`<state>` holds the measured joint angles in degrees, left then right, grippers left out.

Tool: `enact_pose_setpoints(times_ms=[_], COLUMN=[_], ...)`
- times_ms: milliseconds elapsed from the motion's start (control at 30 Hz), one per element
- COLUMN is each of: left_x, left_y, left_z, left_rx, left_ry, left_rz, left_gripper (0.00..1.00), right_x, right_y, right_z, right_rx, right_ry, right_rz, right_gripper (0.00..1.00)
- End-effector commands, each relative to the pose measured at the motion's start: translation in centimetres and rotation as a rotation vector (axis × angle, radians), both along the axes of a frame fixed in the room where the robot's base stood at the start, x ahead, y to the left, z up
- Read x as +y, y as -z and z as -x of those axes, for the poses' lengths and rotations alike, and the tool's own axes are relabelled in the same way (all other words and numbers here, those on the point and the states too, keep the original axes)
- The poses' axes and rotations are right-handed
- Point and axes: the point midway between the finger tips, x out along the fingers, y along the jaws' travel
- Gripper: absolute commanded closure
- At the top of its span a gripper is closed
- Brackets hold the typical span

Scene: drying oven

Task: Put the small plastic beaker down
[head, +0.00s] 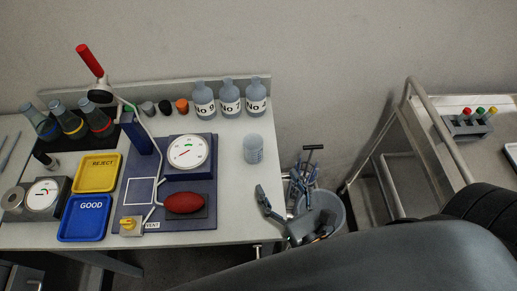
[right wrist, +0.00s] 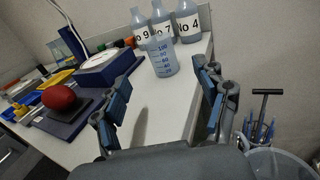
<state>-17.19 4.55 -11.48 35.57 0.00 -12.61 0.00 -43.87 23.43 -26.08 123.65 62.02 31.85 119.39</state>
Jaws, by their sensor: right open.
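The small plastic beaker (head: 253,149), clear with blue marks, stands upright on the right part of the white bench. It also shows in the right wrist view (right wrist: 163,58), beyond my open fingers. My right gripper (head: 284,211) is at the right front edge of the bench, in front of the beaker and apart from it. In the right wrist view the two blue-padded fingers of my right gripper (right wrist: 162,105) are spread wide with nothing between them. My left gripper is not in view.
Several labelled bottles (head: 230,97) stand behind the beaker at the back edge. A blue board with a dial gauge (head: 188,152) and red bulb (head: 185,203) lies left. A grey bin (head: 322,208) with tools stands beside the bench. The bench around the beaker is clear.

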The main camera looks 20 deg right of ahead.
Motion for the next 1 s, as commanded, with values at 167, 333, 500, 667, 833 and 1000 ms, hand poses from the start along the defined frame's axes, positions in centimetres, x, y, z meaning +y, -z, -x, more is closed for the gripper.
enact_pose_setpoints(times_ms=[167,333,500,667,833,1000], left_x=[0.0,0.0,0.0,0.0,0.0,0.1], left_y=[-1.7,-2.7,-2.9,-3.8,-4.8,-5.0], left_z=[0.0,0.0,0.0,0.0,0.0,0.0], left_rx=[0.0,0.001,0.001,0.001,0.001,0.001], left_ry=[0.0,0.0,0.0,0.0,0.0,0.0], left_rz=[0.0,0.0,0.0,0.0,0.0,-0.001], left_gripper=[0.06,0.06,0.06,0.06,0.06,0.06], right_x=[0.3,0.7,0.9,1.1,1.6,1.7], right_y=[-0.6,-0.4,-0.1,0.0,0.4,0.6], right_z=[-3.5,-6.5,-7.8,-9.4,-11.9,-13.0], right_rx=[-0.005,-0.005,-0.002,-0.004,-0.004,-0.003], right_ry=[0.003,0.002,0.0,0.001,0.001,0.001], right_rz=[0.0,0.005,0.006,0.006,0.006,0.007], right_gripper=[0.27,0.27,0.27,0.27,0.27,0.27])
